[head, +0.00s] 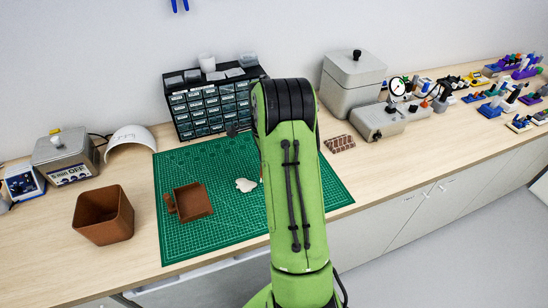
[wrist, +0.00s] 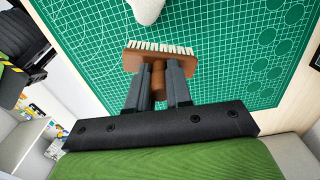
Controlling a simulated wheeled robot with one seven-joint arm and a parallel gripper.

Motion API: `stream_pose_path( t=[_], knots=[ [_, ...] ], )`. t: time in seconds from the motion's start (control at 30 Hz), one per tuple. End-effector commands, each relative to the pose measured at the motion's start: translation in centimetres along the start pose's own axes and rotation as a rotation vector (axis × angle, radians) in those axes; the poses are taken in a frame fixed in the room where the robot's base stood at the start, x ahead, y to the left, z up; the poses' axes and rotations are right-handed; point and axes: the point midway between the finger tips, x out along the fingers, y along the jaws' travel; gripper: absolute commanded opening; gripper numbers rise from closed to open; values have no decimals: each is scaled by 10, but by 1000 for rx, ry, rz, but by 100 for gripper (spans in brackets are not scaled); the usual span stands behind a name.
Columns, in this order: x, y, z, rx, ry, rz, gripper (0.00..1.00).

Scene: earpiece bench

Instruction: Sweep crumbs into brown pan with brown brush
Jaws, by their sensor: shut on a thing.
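The brown brush (wrist: 150,61) with pale bristles is in the wrist view. My gripper (wrist: 159,72) is shut on its brown handle, with the bristles facing away from the fingers. A white heap, which looks like the crumbs (wrist: 147,9), lies just beyond the bristles; I cannot tell whether they touch. In the head view the white heap (head: 246,185) lies on the mat between the pan and my arm. The brown pan (head: 193,201) sits on the mat to its left, its short handle at the left. My arm hides my gripper and most of the brush there.
A green cutting mat (head: 230,224) covers the middle of the bench. A brown bin (head: 103,217) stands left of it. A drawer cabinet (head: 210,108) stands behind, and a brown patterned block (head: 340,144) lies to the right. The mat's front left is clear.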

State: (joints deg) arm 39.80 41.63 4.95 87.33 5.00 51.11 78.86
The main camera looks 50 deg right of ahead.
Motion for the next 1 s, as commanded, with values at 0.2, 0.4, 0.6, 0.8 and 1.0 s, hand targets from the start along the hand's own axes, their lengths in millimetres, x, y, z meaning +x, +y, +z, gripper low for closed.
stream_pose_path(
  t=[0.2, 0.4, 0.6, 0.8, 1.0],
  knots=[
    [10, -2, 2, -37, 3, -1, 0],
    [35, -2, 2, -35, 3, 0, 0],
    [48, -2, 10, -37, 2, -1, 0],
    [46, 0, 33, -37, 2, -1, 0],
    [46, 2, 56, -35, 2, -2, 0]
  ],
)
